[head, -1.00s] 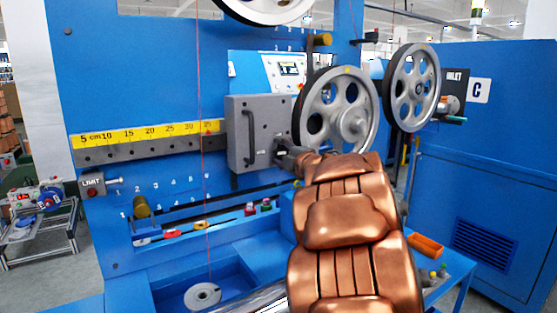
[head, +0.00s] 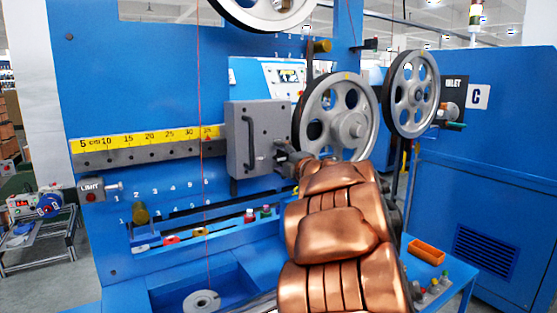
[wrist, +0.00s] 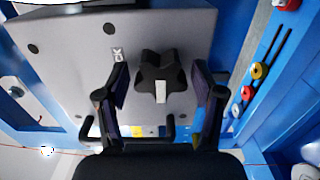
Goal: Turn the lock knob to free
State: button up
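The lock knob (wrist: 160,72) is a dark, star-shaped knob with a white bar mark, on the grey face of the carriage box. In the wrist view the white bar points toward the bottom of the picture. My gripper (wrist: 160,84) is open, with one finger on each side of the knob and a visible gap on both sides. In the head view the gripper (head: 295,159) is at the right side of the grey carriage box (head: 243,118), and the knob is mostly hidden there. A small light icon (wrist: 117,54) sits beside the knob.
The box has a dark handle (head: 250,140) and sits on a rail with a yellow ruler (head: 150,139). Spoked pulleys (head: 412,95) stand to the right. An orange tray (head: 426,253) lies on the blue bench. A thin red line (head: 204,230) hangs left of the box.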

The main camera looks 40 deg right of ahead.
jog(key=shift+o, duration=0.3)
jog(key=shift+s, duration=0.15)
jog(key=shift+s, duration=0.35)
jog(key=s, duration=1.1)
jog(key=shift+a, duration=0.35)
jog(key=shift+a, duration=0.1)
